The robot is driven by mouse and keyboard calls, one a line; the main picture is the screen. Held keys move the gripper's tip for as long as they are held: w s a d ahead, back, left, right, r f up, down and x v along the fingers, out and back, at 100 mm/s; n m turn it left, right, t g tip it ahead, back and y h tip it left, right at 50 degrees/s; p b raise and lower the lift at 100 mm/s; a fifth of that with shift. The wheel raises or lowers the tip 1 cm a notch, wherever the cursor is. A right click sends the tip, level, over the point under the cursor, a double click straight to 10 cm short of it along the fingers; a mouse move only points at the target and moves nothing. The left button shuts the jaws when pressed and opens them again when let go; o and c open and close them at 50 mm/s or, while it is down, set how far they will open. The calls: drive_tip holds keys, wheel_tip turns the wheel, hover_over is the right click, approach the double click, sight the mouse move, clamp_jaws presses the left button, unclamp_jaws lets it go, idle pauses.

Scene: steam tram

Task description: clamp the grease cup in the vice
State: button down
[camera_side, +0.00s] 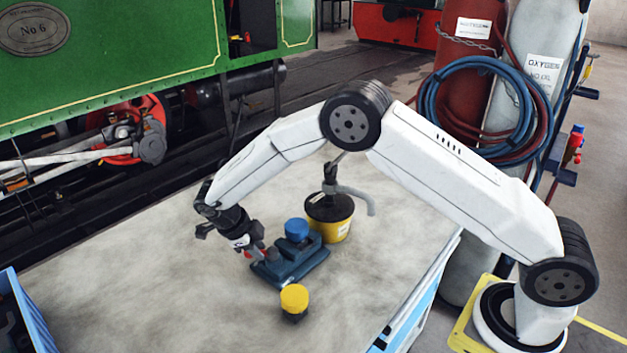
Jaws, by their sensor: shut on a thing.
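A dark blue-grey vice (304,264) stands on the bench top. A round blue-topped piece, which looks like a grease cup (297,229), sits upright at the vice's jaws; I cannot tell how tightly the jaws hold it. A similar yellow-topped cup (294,298) stands on the bench in front of the vice. My gripper (263,256) is low at the vice's left end, shut on a small part there that looks like the vice's handle. The fingers mostly hide that part.
A yellow and black tub (330,217) with a grey-handled tool stands just behind the vice. A blue crate (22,322) is at the lower left. Gas cylinders with hoses (487,105) stand off the bench at right.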

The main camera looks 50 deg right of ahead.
drive_tip(key=c, duration=0.5)
unclamp_jaws()
drive_tip(key=shift+c, duration=0.2)
drive_tip(key=v, duration=0.8)
drive_tip(key=shift+d, duration=0.1)
